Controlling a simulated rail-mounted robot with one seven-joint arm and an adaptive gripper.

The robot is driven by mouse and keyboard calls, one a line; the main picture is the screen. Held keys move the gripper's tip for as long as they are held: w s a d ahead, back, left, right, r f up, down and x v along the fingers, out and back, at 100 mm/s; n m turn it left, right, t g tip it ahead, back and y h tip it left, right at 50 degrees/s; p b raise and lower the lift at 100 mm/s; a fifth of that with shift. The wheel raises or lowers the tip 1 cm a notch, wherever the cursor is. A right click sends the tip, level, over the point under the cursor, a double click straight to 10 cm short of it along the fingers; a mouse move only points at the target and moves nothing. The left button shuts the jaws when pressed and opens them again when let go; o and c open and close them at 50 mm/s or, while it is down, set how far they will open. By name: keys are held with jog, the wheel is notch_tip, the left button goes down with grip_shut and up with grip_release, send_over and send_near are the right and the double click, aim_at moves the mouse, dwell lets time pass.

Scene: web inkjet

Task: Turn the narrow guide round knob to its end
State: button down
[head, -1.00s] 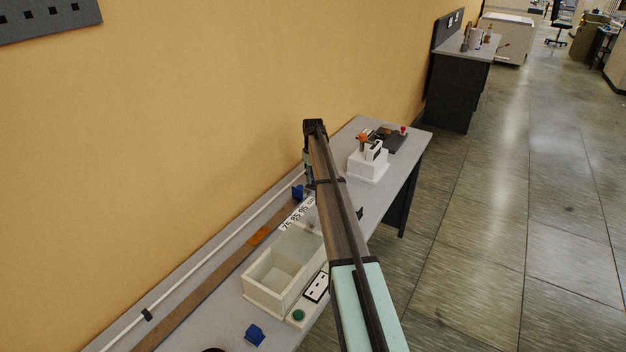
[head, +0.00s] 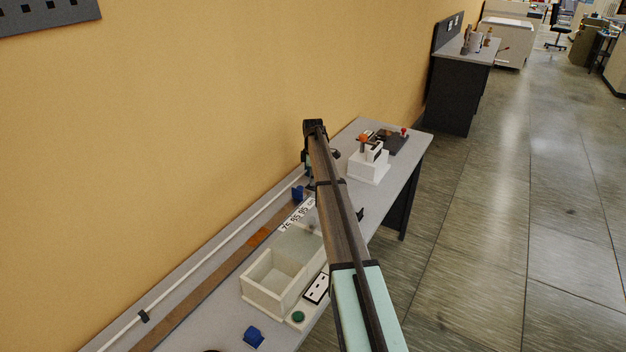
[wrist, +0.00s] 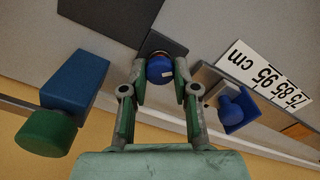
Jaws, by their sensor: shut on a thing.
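In the wrist view, a round blue knob (wrist: 160,69) with a small white mark sits between the fingertips of my gripper (wrist: 159,78). The fingers are closed on it from both sides. A second blue knob (wrist: 231,104) on a blue and grey mount is to the right, beside the cm scale label (wrist: 262,75). I cannot tell from the label which guide is the narrow one. In the head view my arm hides the held knob and most of the gripper. The scale label also shows there (head: 297,214), left of my arm.
A blue block with a green knob (wrist: 46,131) stands left of my gripper in the wrist view. In the head view, an open cream box (head: 283,273) and a white device (head: 368,166) stand on the grey bench. The yellow wall (head: 200,130) runs close behind.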

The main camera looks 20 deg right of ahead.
jog(key=shift+n, duration=1.1)
jog(key=c, duration=0.9)
grip_release()
notch_tip(320, 180, up, 12)
